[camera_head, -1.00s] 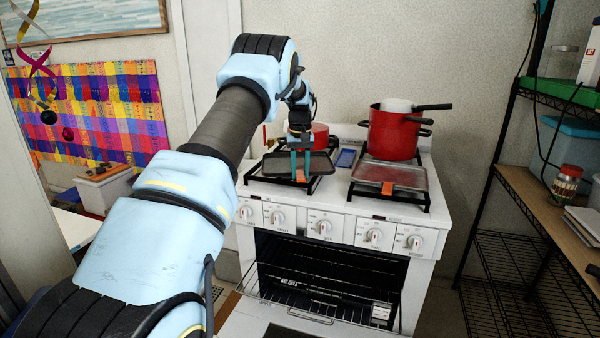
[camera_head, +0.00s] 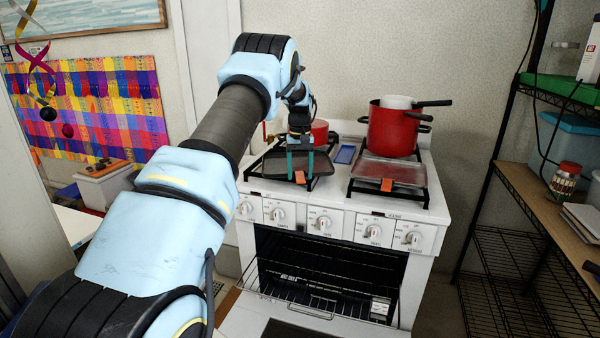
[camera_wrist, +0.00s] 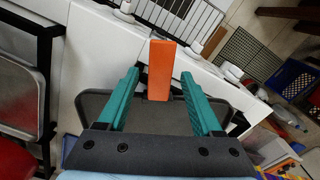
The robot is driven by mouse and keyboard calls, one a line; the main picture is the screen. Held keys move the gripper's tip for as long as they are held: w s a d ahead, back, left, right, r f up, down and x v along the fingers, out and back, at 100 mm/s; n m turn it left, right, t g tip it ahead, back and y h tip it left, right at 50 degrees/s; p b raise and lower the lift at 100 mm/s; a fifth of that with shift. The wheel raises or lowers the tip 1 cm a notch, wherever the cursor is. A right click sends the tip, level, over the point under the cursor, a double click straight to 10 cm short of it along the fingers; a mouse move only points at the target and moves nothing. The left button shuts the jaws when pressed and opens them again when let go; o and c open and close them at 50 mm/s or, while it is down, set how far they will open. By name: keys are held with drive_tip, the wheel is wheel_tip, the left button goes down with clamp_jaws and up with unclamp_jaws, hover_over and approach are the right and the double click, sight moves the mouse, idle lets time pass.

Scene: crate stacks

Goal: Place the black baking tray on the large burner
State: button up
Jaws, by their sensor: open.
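The black baking tray (camera_head: 262,166) rests on the left front burner grate (camera_head: 317,180) of the white stove, and looks roughly flat. An orange handle (camera_head: 300,177) sticks out at its front edge. My gripper (camera_head: 300,172) is over the tray's front edge with its teal fingers pointing down. In the wrist view, the gripper's fingers (camera_wrist: 160,92) are open on either side of the orange handle (camera_wrist: 161,70), with a gap on each side. The tray (camera_wrist: 155,118) shows dark behind the fingers, partly hidden by the gripper body. I cannot tell which burner is the large one.
A grey metal tray (camera_head: 392,172) with an orange handle lies on the right front burner. A tall red pot (camera_head: 393,132) stands behind it. A smaller red pot (camera_head: 320,131) is at the back left. The oven (camera_head: 325,270) below is open, with a rack inside.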

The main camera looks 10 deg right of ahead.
wheel_tip(320, 180, up, 11)
drive_tip(key=b, duration=0.3)
drive_tip(key=s+a, duration=0.2)
drive_tip(key=a, duration=0.4)
drive_tip(key=s+a+f, duration=0.2)
drive_tip(key=s+a, duration=0.4)
drive_tip(key=s, duration=0.4)
drive_tip(key=s+a+f+t, duration=0.1)
drive_tip(key=s+a+f, duration=0.2)
drive_tip(key=s+a, duration=0.3)
drive_tip(key=s+a+f, duration=0.2)
drive_tip(key=s+a, duration=0.4)
drive_tip(key=s, duration=1)
drive_tip(key=shift+s+f+t, duration=0.2)
drive_tip(key=shift+s+t, duration=0.05)
drive_tip(key=shift+t, duration=0.05)
